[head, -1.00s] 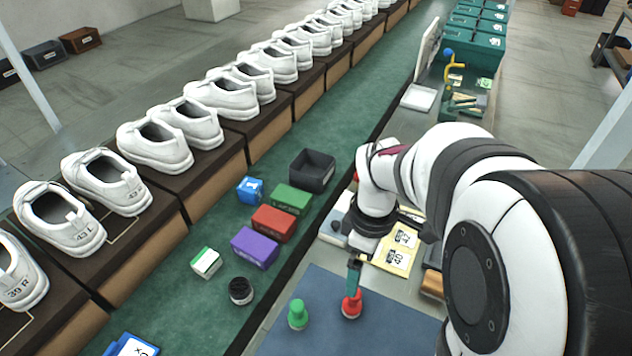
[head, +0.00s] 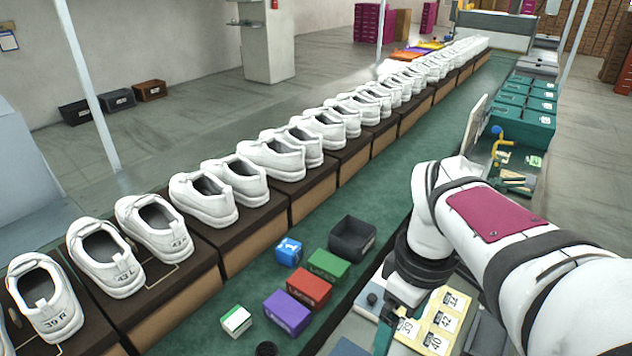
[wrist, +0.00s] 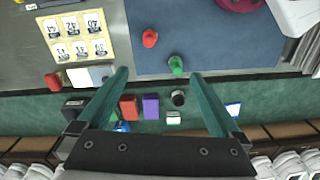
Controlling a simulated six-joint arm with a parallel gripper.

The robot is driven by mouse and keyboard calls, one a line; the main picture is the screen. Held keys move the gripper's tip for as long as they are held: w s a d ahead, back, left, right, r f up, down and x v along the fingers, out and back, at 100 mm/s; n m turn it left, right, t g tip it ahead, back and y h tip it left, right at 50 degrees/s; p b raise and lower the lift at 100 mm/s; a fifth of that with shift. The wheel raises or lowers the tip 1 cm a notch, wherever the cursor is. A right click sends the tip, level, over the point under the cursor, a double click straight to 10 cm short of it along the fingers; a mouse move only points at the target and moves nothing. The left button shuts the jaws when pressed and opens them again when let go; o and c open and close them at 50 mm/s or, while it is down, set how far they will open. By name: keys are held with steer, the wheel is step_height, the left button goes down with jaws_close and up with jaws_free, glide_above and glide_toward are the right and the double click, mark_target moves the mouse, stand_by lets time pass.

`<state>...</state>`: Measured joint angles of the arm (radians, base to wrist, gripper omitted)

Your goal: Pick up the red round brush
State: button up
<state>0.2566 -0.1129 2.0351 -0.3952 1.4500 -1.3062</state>
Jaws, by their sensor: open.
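The red round brush (wrist: 149,38) stands on the blue mat in the wrist view, beyond my fingertips in the picture. It is out of frame in the head view. My gripper (wrist: 162,72) is open, its two green fingers wide apart with nothing between their tips. In the head view, my gripper (head: 388,325) points down at the bottom edge, where its fingertips are cut off or hard to see. A green brush (wrist: 176,65) stands near the red one, closer to the line between my fingertips.
The blue mat (wrist: 225,35) has free room around the brushes. Purple (head: 287,312), red (head: 309,286) and green (head: 328,263) boxes and a dark open bin (head: 352,238) stand on the green belt. Yellow number cards (head: 440,322) lie beside my gripper. White shoes line the left.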

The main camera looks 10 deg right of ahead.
steer(key=s+a+f+m, duration=0.2)
steer(key=s+a+m, duration=0.3)
steer(key=s+m, duration=0.1)
steer(key=s+a+f+m+y, duration=0.1)
steer(key=s+a+f+m, duration=0.2)
steer(key=s+m, duration=0.3)
steer(key=shift+s+a+m+y, duration=0.3)
steer(key=shift+s+a, duration=0.3)
steer(key=shift+a, duration=0.3)
steer(key=shift+c, duration=0.6)
steer(key=c, duration=0.4)
steer(key=shift+o, duration=0.2)
